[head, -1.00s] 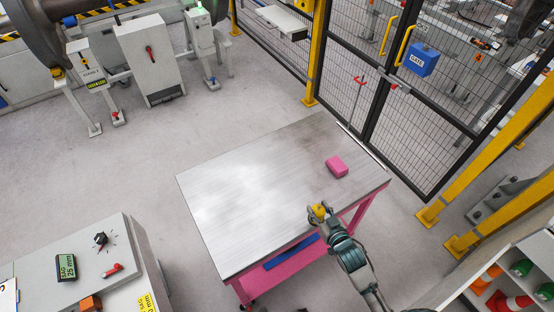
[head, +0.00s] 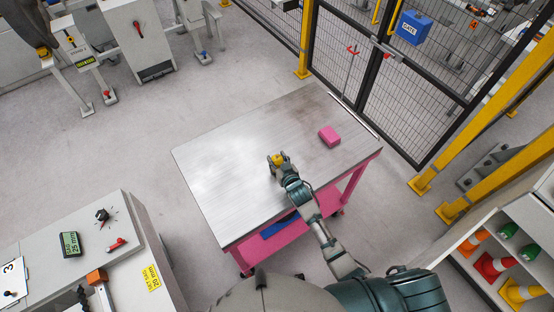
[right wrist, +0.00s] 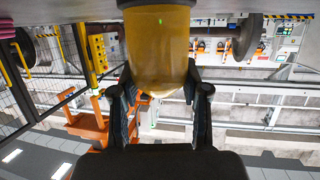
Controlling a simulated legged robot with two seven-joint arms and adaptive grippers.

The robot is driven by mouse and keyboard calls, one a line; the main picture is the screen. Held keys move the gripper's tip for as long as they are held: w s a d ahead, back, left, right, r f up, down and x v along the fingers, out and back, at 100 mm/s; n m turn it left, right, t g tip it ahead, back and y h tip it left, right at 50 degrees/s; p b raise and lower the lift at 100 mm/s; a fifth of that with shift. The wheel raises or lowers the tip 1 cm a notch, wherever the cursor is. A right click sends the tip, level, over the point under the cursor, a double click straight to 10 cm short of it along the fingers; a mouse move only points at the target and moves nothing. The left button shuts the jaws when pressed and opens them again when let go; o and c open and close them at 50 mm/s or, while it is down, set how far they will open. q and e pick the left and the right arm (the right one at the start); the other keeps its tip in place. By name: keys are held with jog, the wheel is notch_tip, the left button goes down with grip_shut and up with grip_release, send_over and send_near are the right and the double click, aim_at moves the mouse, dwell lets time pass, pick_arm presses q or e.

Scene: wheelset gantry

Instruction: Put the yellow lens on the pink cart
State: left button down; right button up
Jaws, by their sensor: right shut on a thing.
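The pink cart (head: 225,165) stands in the middle of the head view, with a bare grey metal top and a pink frame. My right gripper (head: 277,162) reaches over the cart top from the lower right. It is shut on the yellow lens (head: 281,157), a small amber piece. In the right wrist view the yellow lens (right wrist: 157,45) is a translucent amber dome between the two dark fingers. I cannot tell whether the lens touches the cart top. My left gripper is not in view.
A grey control box (head: 85,245) stands at lower left. A mesh fence with a blue gate box (head: 413,27) is behind. Shelves with cones (head: 490,265) stand at right. The cart's left part is clear.

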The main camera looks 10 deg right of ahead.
jog(key=shift+d+f, duration=0.25)
jog(key=shift+f, duration=0.1)
jog(key=o, duration=1.1)
jog(key=shift+c, duration=0.2)
jog(key=shift+o, duration=0.5)
jog(key=shift+a, duration=0.35)
jog(key=v, duration=1.2)
jog(key=shift+d+r, duration=0.15)
